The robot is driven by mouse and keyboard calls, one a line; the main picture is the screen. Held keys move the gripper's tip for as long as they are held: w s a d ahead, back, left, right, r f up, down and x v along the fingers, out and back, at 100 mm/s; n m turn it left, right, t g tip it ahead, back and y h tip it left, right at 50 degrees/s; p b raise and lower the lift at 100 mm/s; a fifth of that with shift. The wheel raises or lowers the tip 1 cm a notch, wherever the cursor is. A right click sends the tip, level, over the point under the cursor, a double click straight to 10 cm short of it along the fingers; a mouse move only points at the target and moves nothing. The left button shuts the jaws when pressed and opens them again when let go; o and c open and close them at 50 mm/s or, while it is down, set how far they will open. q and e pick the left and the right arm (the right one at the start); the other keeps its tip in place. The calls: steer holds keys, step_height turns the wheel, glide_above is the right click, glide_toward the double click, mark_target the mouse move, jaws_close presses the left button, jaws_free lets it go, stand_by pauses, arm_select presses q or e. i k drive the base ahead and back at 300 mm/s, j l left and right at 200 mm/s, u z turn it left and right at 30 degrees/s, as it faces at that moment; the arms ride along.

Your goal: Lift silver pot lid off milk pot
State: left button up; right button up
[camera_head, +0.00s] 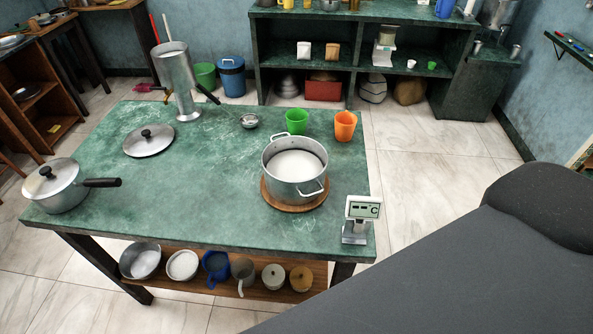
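A large two-handled silver pot (295,185) stands uncovered on a round wooden board (291,207) at the right of the green table, with white liquid like milk inside. A silver lid (148,140) with a black knob lies flat on the table at the back left, apart from that pot. A silver saucepan (66,198) with a black handle stands at the table's left edge, its own black-knobbed lid (49,178) on top. Neither of my grippers is in view.
A small digital display (362,208) stands at the table's front right corner. A tall metal cylinder (176,75), a small metal bowl (249,121), a green cup (296,121) and an orange cup (345,125) stand along the back. The table's middle is clear.

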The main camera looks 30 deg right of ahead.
mark_target(147, 140)
steer(key=z, duration=0.45)
steer(key=j+z, duration=0.9)
steer(key=j, duration=0.35)
steer(key=k+j+z, duration=0.15)
steer(key=j, duration=0.35)
steer(key=k+j, duration=0.1)
steer(key=j, duration=0.45)
steer(key=k+j, duration=0.1)
steer(key=j, duration=0.4)
